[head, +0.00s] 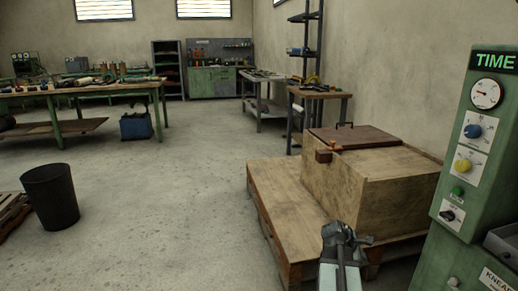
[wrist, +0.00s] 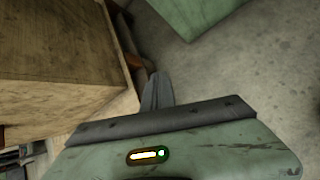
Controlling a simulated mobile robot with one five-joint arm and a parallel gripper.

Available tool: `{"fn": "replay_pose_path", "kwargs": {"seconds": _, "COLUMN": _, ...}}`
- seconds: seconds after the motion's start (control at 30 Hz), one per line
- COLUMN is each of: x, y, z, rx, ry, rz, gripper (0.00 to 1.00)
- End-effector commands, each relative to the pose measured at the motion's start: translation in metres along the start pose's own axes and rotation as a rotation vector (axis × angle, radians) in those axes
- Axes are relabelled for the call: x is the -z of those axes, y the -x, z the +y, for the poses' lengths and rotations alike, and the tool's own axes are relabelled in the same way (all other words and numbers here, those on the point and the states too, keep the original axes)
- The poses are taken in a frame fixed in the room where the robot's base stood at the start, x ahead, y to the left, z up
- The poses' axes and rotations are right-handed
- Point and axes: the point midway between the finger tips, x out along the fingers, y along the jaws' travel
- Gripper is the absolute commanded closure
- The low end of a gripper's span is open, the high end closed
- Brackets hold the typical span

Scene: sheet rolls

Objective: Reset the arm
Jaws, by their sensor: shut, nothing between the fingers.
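My arm rises from the bottom of the head view, with my gripper (head: 347,236) in front of a low wooden platform. In the wrist view my gripper (wrist: 157,92) shows its fingers together, with nothing between them. No object is held. The floor and the side of a wooden box lie beyond the fingers.
A wooden box (head: 385,190) with a dark lid (head: 365,136) stands on the wooden platform (head: 272,200), close to my gripper. A green control machine (head: 462,160) is at the right. A black bin (head: 50,196) stands at the left. The middle floor is clear.

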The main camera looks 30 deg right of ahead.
Motion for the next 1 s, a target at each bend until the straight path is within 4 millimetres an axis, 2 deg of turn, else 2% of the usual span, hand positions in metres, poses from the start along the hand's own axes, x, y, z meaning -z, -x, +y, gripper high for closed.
{"fn": "replay_pose_path", "kwargs": {"seconds": 0.03, "x": 0.035, "y": 0.030, "z": 0.014, "rx": -0.027, "ry": 0.040, "rz": 0.043, "gripper": 1.00}}
{"fn": "replay_pose_path", "kwargs": {"seconds": 0.1, "x": 0.086, "y": 0.065, "z": 0.023, "rx": -0.050, "ry": 0.067, "rz": 0.108, "gripper": 1.00}}
{"fn": "replay_pose_path", "kwargs": {"seconds": 0.23, "x": 0.177, "y": 0.134, "z": 0.021, "rx": -0.056, "ry": 0.062, "rz": 0.237, "gripper": 1.00}}
{"fn": "replay_pose_path", "kwargs": {"seconds": 0.3, "x": 0.223, "y": 0.174, "z": 0.010, "rx": -0.037, "ry": 0.036, "rz": 0.310, "gripper": 1.00}}
{"fn": "replay_pose_path", "kwargs": {"seconds": 0.4, "x": 0.279, "y": 0.229, "z": -0.015, "rx": 0.021, "ry": -0.026, "rz": 0.404, "gripper": 1.00}}
{"fn": "replay_pose_path", "kwargs": {"seconds": 0.5, "x": 0.323, "y": 0.277, "z": -0.048, "rx": 0.115, "ry": -0.113, "rz": 0.477, "gripper": 1.00}}
{"fn": "replay_pose_path", "kwargs": {"seconds": 0.6, "x": 0.353, "y": 0.316, "z": -0.085, "rx": 0.241, "ry": -0.231, "rz": 0.517, "gripper": 1.00}}
{"fn": "replay_pose_path", "kwargs": {"seconds": 0.67, "x": 0.364, "y": 0.334, "z": -0.108, "rx": 0.343, "ry": -0.334, "rz": 0.520, "gripper": 1.00}}
{"fn": "replay_pose_path", "kwargs": {"seconds": 0.8, "x": 0.366, "y": 0.346, "z": -0.143, "rx": 0.568, "ry": -0.608, "rz": 0.455, "gripper": 1.00}}
{"fn": "replay_pose_path", "kwargs": {"seconds": 0.9, "x": 0.365, "y": 0.353, "z": -0.157, "rx": 0.683, "ry": -0.786, "rz": 0.375, "gripper": 1.00}}
{"fn": "replay_pose_path", "kwargs": {"seconds": 0.97, "x": 0.361, "y": 0.355, "z": -0.158, "rx": 0.714, "ry": -0.891, "rz": 0.327, "gripper": 1.00}}
{"fn": "replay_pose_path", "kwargs": {"seconds": 1.0, "x": 0.347, "y": 0.373, "z": -0.146, "rx": 0.710, "ry": -0.881, "rz": 0.332, "gripper": 1.00}}
